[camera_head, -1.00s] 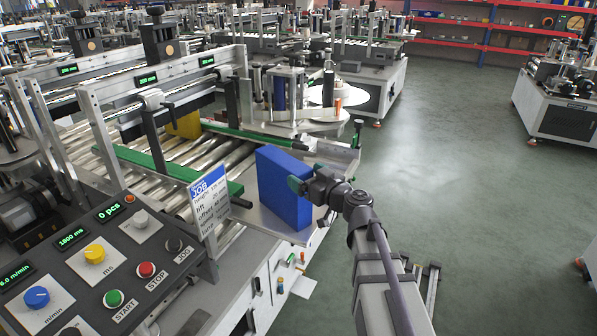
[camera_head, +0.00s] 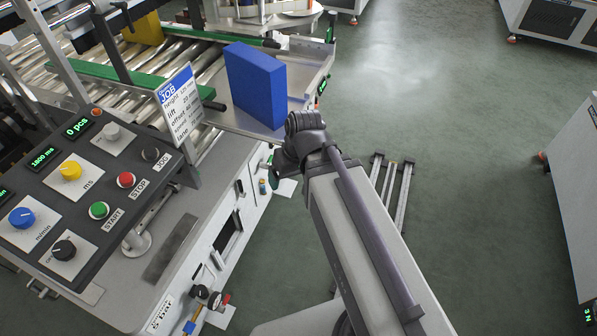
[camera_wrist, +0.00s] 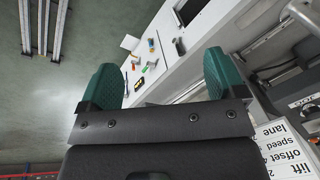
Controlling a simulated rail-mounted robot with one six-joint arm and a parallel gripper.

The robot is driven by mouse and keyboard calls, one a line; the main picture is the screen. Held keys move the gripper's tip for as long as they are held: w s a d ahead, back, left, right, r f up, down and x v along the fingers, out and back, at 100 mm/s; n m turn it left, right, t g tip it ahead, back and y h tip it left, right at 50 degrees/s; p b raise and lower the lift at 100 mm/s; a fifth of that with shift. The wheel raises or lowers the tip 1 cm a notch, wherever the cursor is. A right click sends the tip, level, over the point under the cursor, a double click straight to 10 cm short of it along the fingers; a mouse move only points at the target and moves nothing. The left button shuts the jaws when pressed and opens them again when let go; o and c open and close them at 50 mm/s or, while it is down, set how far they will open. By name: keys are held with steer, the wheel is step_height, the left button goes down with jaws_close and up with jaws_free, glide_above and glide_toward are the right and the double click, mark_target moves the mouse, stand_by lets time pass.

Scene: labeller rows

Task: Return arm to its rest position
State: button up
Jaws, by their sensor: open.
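My gripper (camera_wrist: 163,80) shows in the wrist view with its two green fingers spread apart and nothing between them. In the head view my arm reaches up from the lower right, folded at the wrist, and mostly hides the gripper. A blue box (camera_head: 256,86) stands upright on the metal plate at the end of the roller conveyor, just beyond my wrist. The box and my arm are apart.
The control panel (camera_head: 88,185) with knobs and buttons is at the left. A job card (camera_head: 180,103) stands beside the box. The white machine cabinet (camera_head: 200,268) lies left of my arm. Rails (camera_head: 393,190) lie on the floor to the right, where the green floor is open.

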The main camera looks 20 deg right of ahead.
steer(key=shift+s+d+r+m+g+h+p, duration=0.15)
steer(key=shift+s+d+r+m+h+p, duration=0.15)
steer(key=shift+r+p, duration=0.55)
steer(key=shift+s+d+r+m+g+h+p, duration=0.25)
steer(key=shift+r+h+p, duration=0.1)
steer(key=shift+r+p, duration=0.45)
steer(key=shift+s+d+r+m+g+h+p, duration=0.1)
steer(key=shift+s+d+r+m+h+p, duration=0.2)
steer(key=shift+r+p, duration=0.55)
steer(key=shift+a+f, duration=0.1)
